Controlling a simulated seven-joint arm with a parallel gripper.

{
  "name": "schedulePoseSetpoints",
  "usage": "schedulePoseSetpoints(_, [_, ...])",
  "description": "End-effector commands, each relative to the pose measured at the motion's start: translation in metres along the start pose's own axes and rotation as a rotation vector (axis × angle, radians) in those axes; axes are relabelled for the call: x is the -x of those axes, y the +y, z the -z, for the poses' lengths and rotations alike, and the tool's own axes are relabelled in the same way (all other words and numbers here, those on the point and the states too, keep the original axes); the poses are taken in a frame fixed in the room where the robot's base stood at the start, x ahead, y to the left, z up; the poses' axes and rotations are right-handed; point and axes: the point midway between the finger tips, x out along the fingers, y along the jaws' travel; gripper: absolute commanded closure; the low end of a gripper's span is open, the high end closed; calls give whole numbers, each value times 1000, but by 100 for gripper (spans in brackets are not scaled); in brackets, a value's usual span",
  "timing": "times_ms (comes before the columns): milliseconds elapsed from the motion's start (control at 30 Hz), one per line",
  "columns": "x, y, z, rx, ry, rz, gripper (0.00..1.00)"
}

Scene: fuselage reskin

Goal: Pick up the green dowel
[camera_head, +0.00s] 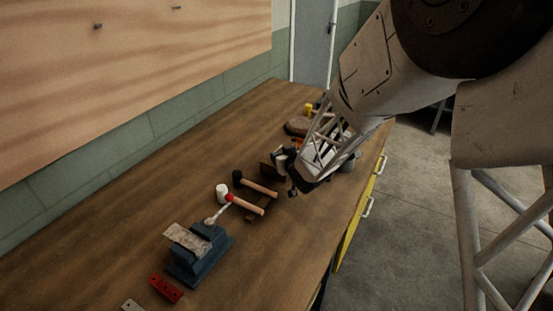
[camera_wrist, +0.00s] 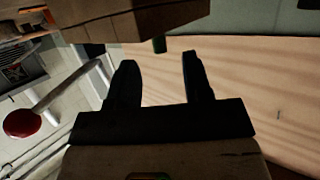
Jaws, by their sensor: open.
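A short dark green peg end, which looks like the green dowel (camera_wrist: 159,45), shows at the top middle of the wrist view. It juts from the edge of a brown wooden surface, and the rest of it is hidden. My gripper (camera_wrist: 158,57) is open, with its two dark fingers apart and nothing between them. The green end appears just beyond the fingertips, between them in the picture; I see no contact. In the head view my gripper (camera_head: 291,176) is low over the bench beside a dark brown block (camera_head: 271,172). I cannot make out the dowel there.
On the wooden bench (camera_head: 120,220) stand a blue vise (camera_head: 200,257), a white-headed mallet (camera_head: 223,193), a black-headed hammer (camera_head: 258,186) and a red drilled bar (camera_head: 166,289). A round brown disc (camera_head: 298,126) lies farther back. The bench's left side is mostly clear.

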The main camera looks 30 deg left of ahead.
Motion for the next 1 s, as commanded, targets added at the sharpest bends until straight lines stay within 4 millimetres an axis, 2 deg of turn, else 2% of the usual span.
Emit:
schedulePoseSetpoints(100, [-11,0,-1,-1,-1,0,54])
schedulePoseSetpoints(333, [-24,0,0,-1,-1,0,54])
schedulePoseSetpoints(967, [-26,0,0,0,-1,0,54])
schedulePoseSetpoints(1000, [-26,0,0,0,-1,0,61])
